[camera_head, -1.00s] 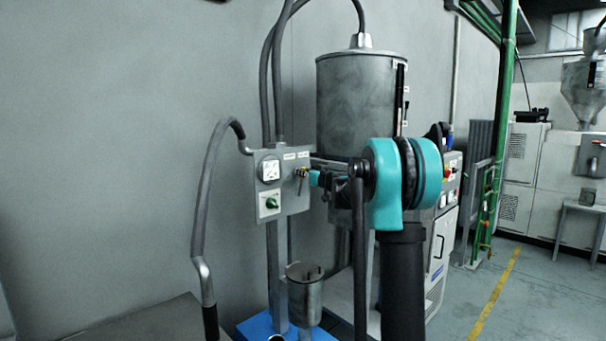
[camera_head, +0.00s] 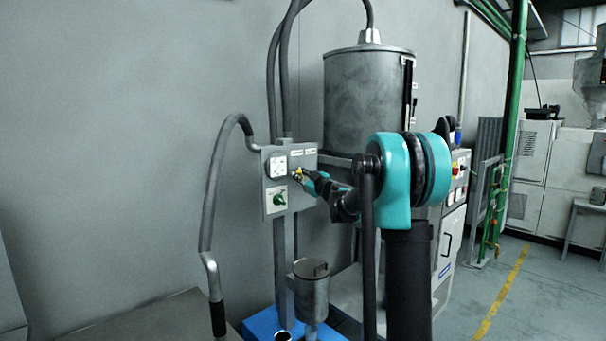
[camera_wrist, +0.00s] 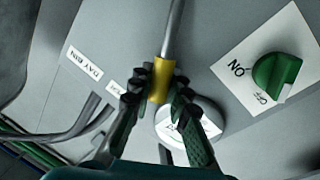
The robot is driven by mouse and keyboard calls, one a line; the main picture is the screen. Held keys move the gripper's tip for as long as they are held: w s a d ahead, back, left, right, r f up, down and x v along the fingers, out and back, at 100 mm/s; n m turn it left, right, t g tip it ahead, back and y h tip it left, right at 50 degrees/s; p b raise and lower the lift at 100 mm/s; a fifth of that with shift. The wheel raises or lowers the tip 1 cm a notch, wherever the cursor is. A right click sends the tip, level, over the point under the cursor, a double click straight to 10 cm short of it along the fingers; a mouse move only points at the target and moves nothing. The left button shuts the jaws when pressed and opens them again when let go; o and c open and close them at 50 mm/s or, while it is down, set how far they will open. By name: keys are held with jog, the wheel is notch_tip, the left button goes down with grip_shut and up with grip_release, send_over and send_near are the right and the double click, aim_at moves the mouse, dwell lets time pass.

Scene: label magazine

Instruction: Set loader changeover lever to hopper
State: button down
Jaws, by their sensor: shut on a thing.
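The grey control box (camera_head: 267,192) hangs by the wall in the head view, with two small white labels along its top. The changeover lever shows in the wrist view as a metal rod with a yellow sleeve (camera_wrist: 161,82); its yellow part (camera_head: 298,173) is small in the head view. My gripper (camera_wrist: 160,88) has its black fingers shut on the yellow sleeve. In the head view my gripper (camera_head: 311,183) reaches the box from the right. In the wrist view, a "DAY BIN" label (camera_wrist: 88,66) lies left of the fingers; the other label (camera_wrist: 115,93) is partly hidden.
A green ON/OFF knob (camera_wrist: 276,75) sits on the same panel, close to a round gauge (camera_wrist: 190,122). Hoses run above and left of the box. A large grey drum (camera_head: 350,105) stands behind my arm, and a lidded metal cup (camera_head: 311,285) stands below.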

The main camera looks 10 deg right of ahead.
jog(key=shift+s+a+f+n, duration=0.2)
jog(key=shift+f+n, duration=0.05)
jog(key=shift+n, duration=0.25)
jog(key=c, duration=1.4)
grip_release()
jog(key=v, duration=1.2)
